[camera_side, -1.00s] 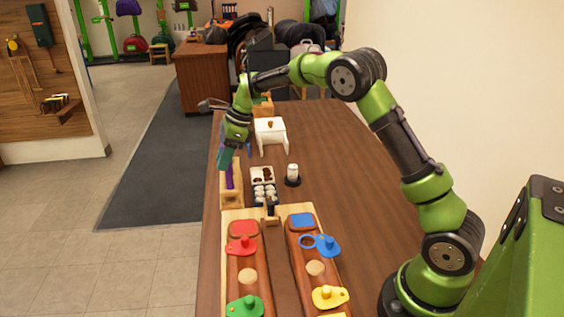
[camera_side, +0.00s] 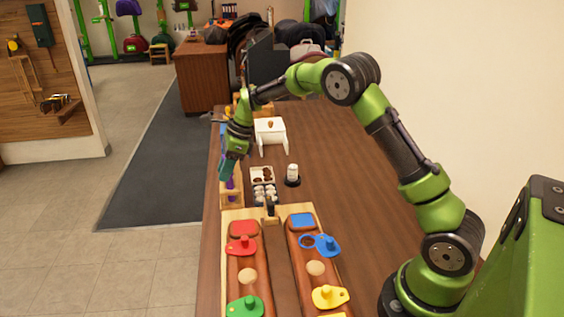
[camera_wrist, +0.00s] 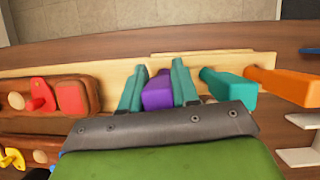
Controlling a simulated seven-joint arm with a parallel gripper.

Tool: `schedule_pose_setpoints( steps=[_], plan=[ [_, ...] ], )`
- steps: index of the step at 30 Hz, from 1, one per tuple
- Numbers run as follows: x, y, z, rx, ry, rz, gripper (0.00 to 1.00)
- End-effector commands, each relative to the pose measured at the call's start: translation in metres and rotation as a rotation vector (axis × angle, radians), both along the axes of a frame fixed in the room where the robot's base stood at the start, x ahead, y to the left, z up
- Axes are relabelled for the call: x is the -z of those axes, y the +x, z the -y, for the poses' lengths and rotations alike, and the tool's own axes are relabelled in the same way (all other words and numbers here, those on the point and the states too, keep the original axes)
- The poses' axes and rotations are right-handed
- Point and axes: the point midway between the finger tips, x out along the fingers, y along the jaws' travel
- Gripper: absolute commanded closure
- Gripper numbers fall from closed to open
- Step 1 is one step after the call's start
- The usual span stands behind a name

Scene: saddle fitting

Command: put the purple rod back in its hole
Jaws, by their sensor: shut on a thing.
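The purple rod (camera_side: 231,184) is at the wooden rack (camera_side: 232,201) on the left edge of the table. My gripper (camera_side: 227,170) is above the rack and shut on the rod. In the wrist view the purple rod (camera_wrist: 158,92) is between the two teal fingers of my gripper (camera_wrist: 158,82). The rod's lower end and its hole are hidden, so I cannot tell how deep it sits. The rack's pale wood (camera_wrist: 205,61) runs beneath the fingers.
A teal rod (camera_wrist: 228,86) and an orange rod (camera_wrist: 297,87) stand close to the right of my gripper in the wrist view. The table's right side is clear.

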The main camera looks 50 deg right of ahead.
Motion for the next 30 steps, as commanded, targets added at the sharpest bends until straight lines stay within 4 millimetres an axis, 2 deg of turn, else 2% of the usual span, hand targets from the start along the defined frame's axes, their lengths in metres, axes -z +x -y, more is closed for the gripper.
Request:
schedule_pose_setpoints(
  steps=[10, 11, 16, 25, 30],
  plan=[
    [0.002, 0.0, 0.0, 0.0, 0.0, 0.001, 0.92],
    [0.002, 0.0, 0.0, 0.0, 0.0, 0.001, 0.67],
    [0.002, 0.0, 0.0, 0.0, 0.0, 0.0, 0.41],
    [0.001, 0.0, 0.0, 0.0, 0.0, 0.0, 0.4],
    [-0.014, -0.004, 0.005, 0.001, 0.0, 0.003, 0.4]
  ],
)
